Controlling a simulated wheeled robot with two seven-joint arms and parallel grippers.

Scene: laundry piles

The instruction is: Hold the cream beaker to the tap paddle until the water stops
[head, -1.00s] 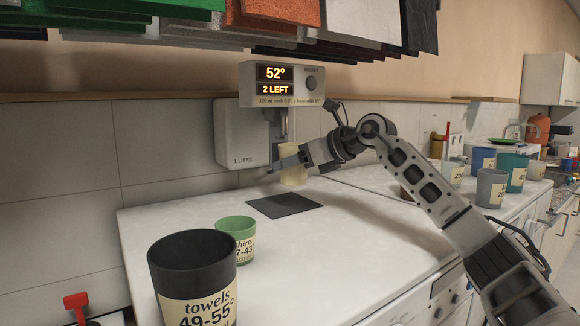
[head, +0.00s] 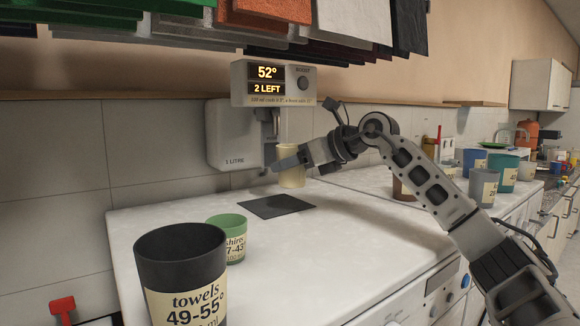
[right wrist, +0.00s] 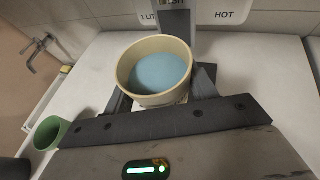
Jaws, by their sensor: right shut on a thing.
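The cream beaker (head: 291,180) is upright in my right gripper (head: 284,166), which is shut on it in front of the tap. The right wrist view shows the beaker (right wrist: 160,100) from above, with bluish water inside, between the two dark fingers. The grey tap paddle (right wrist: 178,30) stands just behind its far rim; I cannot tell if they touch. The tap's white tank (head: 230,140), marked 1 LITRE, is on the wall. Its display (head: 269,80) reads 52° and 2 LEFT. My left gripper is not in view.
A dark square mat (head: 275,206) lies on the white worktop below. A green beaker (head: 228,232) and a dark towels beaker (head: 182,265) stand at the front left. Several more beakers (head: 484,186) stand on the right. Folded cloths hang above the tap.

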